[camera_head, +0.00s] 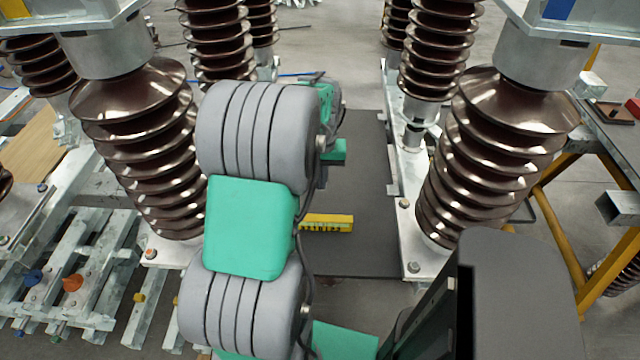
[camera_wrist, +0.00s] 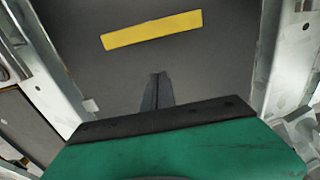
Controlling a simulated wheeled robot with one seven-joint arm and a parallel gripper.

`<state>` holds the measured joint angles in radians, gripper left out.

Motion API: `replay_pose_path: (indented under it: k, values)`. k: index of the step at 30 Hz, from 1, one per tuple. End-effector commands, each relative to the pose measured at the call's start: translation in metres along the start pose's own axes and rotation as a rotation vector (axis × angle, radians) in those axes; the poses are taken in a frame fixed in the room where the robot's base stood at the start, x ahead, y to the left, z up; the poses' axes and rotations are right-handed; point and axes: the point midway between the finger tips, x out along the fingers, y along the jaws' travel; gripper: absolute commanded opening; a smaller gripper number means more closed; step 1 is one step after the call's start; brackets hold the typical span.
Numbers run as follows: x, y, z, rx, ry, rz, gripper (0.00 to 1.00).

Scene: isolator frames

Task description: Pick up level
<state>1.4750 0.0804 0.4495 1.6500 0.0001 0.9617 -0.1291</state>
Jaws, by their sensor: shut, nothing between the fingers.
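The level is a yellow bar (camera_head: 328,223) lying on a dark grey board between the insulator columns. Its left part is hidden behind my arm in the head view. In the wrist view the level (camera_wrist: 152,29) lies slightly tilted across the upper part of the picture, apart from my gripper. My gripper (camera_wrist: 158,76) is shut and empty, with its fingertips pointing toward the level and a little short of it in the picture. In the head view my arm hides the fingers.
Brown ribbed insulators stand left (camera_head: 150,150) and right (camera_head: 490,150) of the dark board (camera_head: 362,180). Metal rails (camera_wrist: 292,60) border the board on both sides. A yellow frame (camera_head: 560,215) stands at the right. The board around the level is clear.

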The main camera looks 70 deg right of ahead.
Motion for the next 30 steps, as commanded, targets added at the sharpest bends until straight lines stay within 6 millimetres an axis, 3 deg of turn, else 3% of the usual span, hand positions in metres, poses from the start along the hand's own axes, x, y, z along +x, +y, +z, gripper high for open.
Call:
replay_pose_path:
  k: [9,16,30]
  values:
    - [0.07,0.001,0.001,0.002,-0.004,-0.001,0.0]
    - [0.066,0.002,0.035,0.004,0.001,0.0,0.0]
    - [0.066,0.005,0.044,0.013,0.0,0.0,0.0]
